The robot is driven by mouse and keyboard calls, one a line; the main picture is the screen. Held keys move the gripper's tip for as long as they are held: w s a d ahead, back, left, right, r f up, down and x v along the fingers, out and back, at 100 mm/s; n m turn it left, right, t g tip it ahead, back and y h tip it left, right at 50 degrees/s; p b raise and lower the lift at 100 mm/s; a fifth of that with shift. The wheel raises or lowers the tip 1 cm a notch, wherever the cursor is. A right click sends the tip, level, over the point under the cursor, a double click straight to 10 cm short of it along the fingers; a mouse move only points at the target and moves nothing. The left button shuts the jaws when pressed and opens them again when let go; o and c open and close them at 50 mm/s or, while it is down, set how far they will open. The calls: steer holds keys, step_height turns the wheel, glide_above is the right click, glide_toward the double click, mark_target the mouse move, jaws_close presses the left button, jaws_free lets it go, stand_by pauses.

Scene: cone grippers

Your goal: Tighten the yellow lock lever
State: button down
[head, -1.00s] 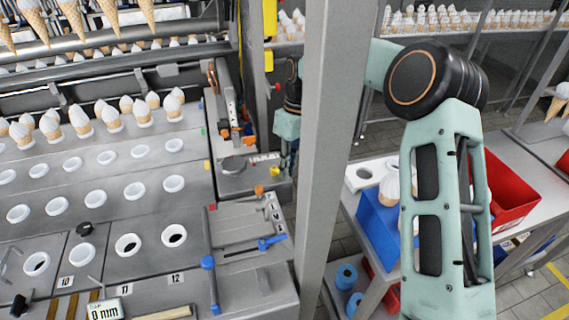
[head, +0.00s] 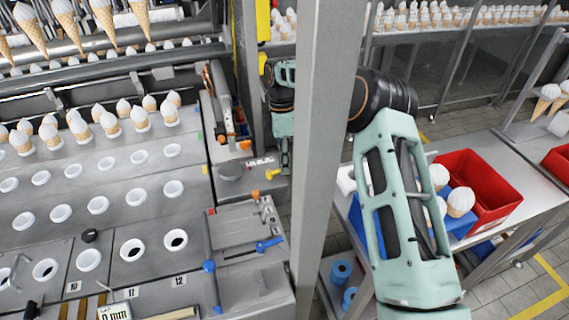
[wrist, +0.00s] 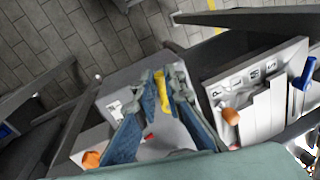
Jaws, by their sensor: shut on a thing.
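The yellow lock lever (wrist: 163,92) shows in the wrist view between my gripper's fingertips (wrist: 165,82). My gripper is shut on it, with one blue-grey finger on each side. The lever's lower part stands above a grey housing, and the fingers cover some of it. In the head view my gripper (head: 285,150) is small and dark, just left of the upright post.
A grey post (head: 325,150) stands between the machine and my arm. Beside the lever are an orange knob (wrist: 231,116), a lettered plate (wrist: 245,80) and a blue handle (wrist: 305,73). A red crate (head: 480,185) sits on the right-hand table. Cones stand in the machine's holders.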

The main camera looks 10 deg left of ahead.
steer(key=shift+w+a+n, duration=0.1)
steer(key=shift+w+n, duration=0.1)
steer(key=shift+n, duration=0.3)
steer(key=c, duration=2)
jaws_free()
